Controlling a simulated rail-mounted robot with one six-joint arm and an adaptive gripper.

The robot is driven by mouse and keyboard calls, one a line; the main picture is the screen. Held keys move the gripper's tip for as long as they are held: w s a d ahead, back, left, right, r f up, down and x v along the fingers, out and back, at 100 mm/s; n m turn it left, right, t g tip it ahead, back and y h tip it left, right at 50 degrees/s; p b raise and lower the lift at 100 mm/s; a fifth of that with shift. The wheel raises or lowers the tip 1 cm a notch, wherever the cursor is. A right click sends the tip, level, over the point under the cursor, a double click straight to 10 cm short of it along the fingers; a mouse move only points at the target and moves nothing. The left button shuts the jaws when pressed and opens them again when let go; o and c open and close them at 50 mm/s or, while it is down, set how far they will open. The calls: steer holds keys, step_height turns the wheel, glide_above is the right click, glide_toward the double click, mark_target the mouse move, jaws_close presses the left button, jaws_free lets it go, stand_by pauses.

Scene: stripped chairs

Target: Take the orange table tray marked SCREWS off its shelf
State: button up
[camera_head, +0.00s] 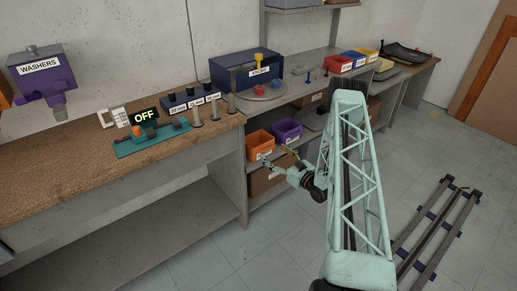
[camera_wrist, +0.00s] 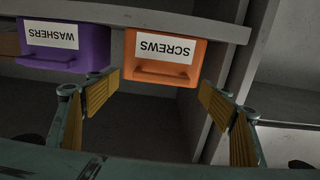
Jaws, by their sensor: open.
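The orange tray (camera_head: 258,139) with the SCREWS label stands on a shelf (camera_head: 255,157) under the bench, left of the purple tray. In the wrist view, the labels are upside down and the orange tray (camera_wrist: 187,77) faces me, with its front handle showing. My gripper (camera_wrist: 158,86) is open and empty, its fingers spread on either side of the tray's front, apparently short of it. In the head view, my gripper (camera_head: 272,163) is just in front of the orange tray and overlaps its lower front.
The purple WASHERS tray (camera_wrist: 92,53) sits beside the orange tray, near one finger in the picture. A grey upright panel (camera_wrist: 228,85) stands on the other side. A cardboard box (camera_head: 262,182) is on the lower shelf.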

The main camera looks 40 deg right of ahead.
mark_target(269, 149)
steer(key=shift+w+a+r+b, duration=0.1)
steer(key=shift+w+b, duration=0.25)
steer(key=shift+w, duration=0.8)
steer(key=shift+w+a+b, duration=0.1)
steer(key=shift+w+b, duration=0.25)
steer(key=shift+w, duration=0.8)
steer(key=c, duration=1.4)
steer(key=shift+r, duration=0.15)
